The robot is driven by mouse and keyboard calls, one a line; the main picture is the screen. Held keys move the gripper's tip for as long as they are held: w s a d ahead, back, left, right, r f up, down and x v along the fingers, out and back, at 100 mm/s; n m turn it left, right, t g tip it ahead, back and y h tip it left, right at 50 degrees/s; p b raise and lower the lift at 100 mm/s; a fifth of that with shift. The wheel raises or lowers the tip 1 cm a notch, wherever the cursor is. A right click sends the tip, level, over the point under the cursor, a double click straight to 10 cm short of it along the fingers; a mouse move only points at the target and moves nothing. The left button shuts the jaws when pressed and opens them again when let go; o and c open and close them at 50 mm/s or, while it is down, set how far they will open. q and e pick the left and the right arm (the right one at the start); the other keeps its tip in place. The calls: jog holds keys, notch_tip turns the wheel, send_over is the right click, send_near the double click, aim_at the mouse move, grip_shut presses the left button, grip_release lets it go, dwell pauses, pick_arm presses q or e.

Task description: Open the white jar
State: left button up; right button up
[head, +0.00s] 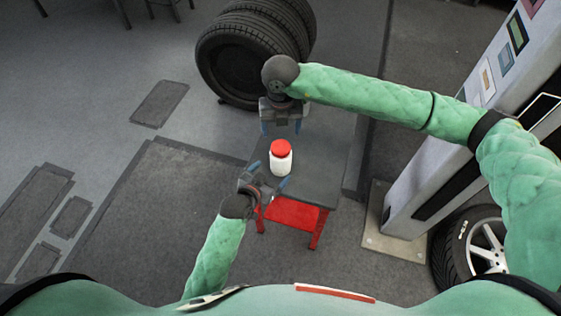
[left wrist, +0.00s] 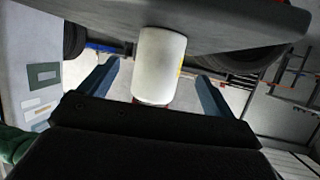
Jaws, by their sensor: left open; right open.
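The white jar (head: 281,162) with a red lid (head: 280,148) stands upright on a small grey-topped table (head: 318,165). In the left wrist view the white jar (left wrist: 159,65) appears between the spread fingers, with its red lid mostly hidden at its lower end. My left gripper (head: 271,184) is open just in front of the jar, its blue fingers pointing toward it. Whether the fingers touch the jar cannot be told. My right gripper (head: 280,127) is open beyond the jar, its blue fingers pointing down near the lid. It looks empty.
A stack of tyres (head: 232,62) stands behind the table. A white cabinet (head: 440,150) rises at the right, with a wheel (head: 482,248) beside its base. The table has a red lower frame (head: 292,213).

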aim_at(281, 147)
pick_arm(q)
jog(key=x, duration=0.7)
jog(key=shift+w, duration=0.1)
jog(key=c, duration=1.7)
grip_shut()
pick_arm(e)
jog(key=shift+s+f, duration=0.15)
jog(key=shift+f, duration=0.05)
jog(key=shift+s+a+f, duration=0.15)
jog(key=m, duration=0.3)
jog(key=shift+w+r+m, duration=0.25)
jog(key=shift+r+m, duration=0.05)
jog(key=shift+m, duration=0.1)
jog(key=m, duration=0.4)
jog(key=shift+m, duration=0.4)
jog(key=shift+f, duration=4)
